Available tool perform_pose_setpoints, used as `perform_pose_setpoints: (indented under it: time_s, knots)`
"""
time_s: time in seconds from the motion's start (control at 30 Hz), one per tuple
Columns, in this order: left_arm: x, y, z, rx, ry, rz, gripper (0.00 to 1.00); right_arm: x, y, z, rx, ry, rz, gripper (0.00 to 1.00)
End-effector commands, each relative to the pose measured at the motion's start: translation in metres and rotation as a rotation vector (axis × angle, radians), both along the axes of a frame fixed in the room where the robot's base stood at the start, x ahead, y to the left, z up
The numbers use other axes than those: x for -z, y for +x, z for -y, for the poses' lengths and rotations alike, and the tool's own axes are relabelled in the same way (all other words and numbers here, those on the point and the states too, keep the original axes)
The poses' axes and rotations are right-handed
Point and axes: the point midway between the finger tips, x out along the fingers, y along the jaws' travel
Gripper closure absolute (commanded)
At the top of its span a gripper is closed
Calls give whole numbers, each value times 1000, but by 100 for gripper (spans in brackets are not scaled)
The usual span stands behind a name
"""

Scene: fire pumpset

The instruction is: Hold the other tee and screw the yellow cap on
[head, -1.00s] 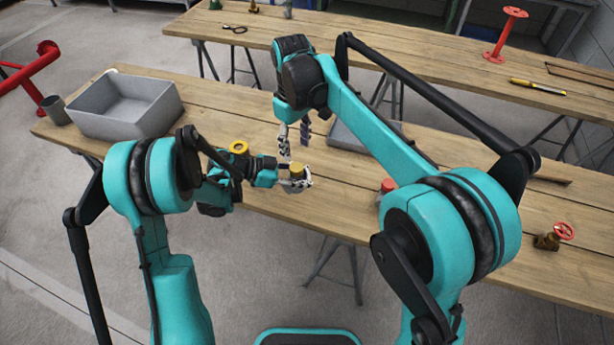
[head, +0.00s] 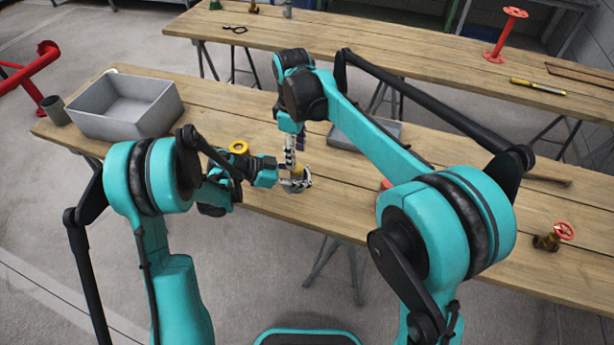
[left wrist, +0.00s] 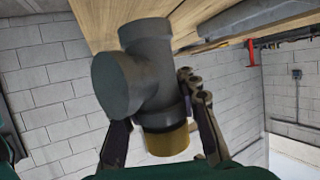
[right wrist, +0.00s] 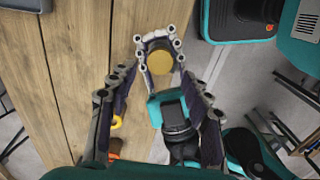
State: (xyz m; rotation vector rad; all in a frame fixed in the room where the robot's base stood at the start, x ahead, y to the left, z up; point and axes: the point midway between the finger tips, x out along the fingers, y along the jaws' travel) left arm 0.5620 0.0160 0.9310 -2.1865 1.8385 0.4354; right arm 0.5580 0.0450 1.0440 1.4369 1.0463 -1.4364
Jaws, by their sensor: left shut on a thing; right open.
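A grey tee (left wrist: 150,75) is held between the two fingers of my left gripper (head: 297,182), above the table's front half. A dull yellow cap (left wrist: 168,140) sits at one end of the tee in the left wrist view. The cap (right wrist: 160,62) shows from above in the right wrist view, ringed by the left gripper's fingers; how far it is threaded cannot be told. My right gripper (right wrist: 160,90) is open and points down just above the cap, with its fingers spread on either side. In the head view the right gripper's fingers partly hide cap and tee.
A yellow ring-shaped part (head: 239,147) is on the table behind my left forearm. A grey bin (head: 125,105) stands at the left, a shallow grey tray (head: 345,137) behind my right arm. A red-wheeled valve (head: 548,241) lies at the right. The table's right part is mostly clear.

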Motion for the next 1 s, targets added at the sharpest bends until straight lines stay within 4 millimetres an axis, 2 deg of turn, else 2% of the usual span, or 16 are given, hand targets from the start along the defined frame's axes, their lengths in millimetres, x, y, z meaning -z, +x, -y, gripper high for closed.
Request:
perform_pose_setpoints:
  time_s: [0.1, 0.3, 0.7, 0.9, 1.0]
  knots:
    - [0, 0, 0, 0, -1, 0, 100, 20, 0, 0, 0, 0, 0, 51]
    - [0, 0, 0, 0, -1, 0, 100, 42, 0, 0, 0, 1, 1, 51]
    - [0, 0, 0, 0, -1, 0, 100, 49, 0, 0, 0, 1, 0, 51]
    - [0, 0, 0, 0, -1, 0, 100, 49, 0, 0, 1, 1, 1, 100]
    - [-1, 0, 0, 0, -1, 0, 100, 49, 0, 0, 4, 1, 1, 100]
